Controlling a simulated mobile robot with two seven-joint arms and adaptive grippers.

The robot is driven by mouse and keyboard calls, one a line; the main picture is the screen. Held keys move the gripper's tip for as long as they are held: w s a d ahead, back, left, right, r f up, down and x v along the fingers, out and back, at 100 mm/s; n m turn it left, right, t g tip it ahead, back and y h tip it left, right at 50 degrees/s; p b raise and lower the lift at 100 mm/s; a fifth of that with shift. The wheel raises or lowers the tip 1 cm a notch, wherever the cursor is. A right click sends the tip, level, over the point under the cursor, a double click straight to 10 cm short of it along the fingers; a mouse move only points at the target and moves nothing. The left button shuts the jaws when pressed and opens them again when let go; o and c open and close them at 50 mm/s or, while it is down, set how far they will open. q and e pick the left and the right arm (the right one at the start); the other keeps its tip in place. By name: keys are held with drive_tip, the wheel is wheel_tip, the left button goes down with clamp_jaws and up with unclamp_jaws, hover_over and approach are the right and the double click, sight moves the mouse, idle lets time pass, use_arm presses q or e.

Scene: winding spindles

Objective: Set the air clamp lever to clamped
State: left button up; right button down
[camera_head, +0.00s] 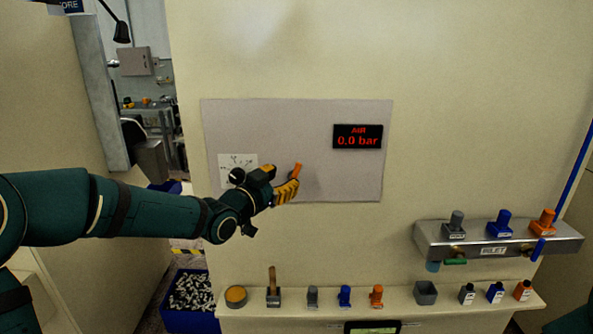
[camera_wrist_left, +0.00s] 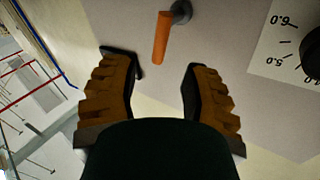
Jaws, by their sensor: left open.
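The air clamp lever (camera_head: 297,170) is a short orange bar on the grey wall panel (camera_head: 300,118). In the head view it leans up and to the right, partly hidden behind my gripper. My left gripper (camera_head: 287,187) is open in front of the panel at the lever. In the left wrist view the orange lever (camera_wrist_left: 161,38) runs from a grey pivot (camera_wrist_left: 181,11), its free end lying between the open fingertips (camera_wrist_left: 160,68). Neither finger visibly touches it. The lever's labels are not visible. My right gripper is not in view.
A shelf (camera_head: 335,304) with small parts and a steel rack (camera_head: 560,241) stand below and right.

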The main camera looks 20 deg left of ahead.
sight(295, 171)
use_arm(q)
drive_tip(key=x, duration=0.6)
drive_tip(key=shift+w+d+p, duration=0.15)
drive_tip(key=shift+w+p, duration=0.05)
drive_tip(key=shift+p, duration=0.15)
clamp_jaws()
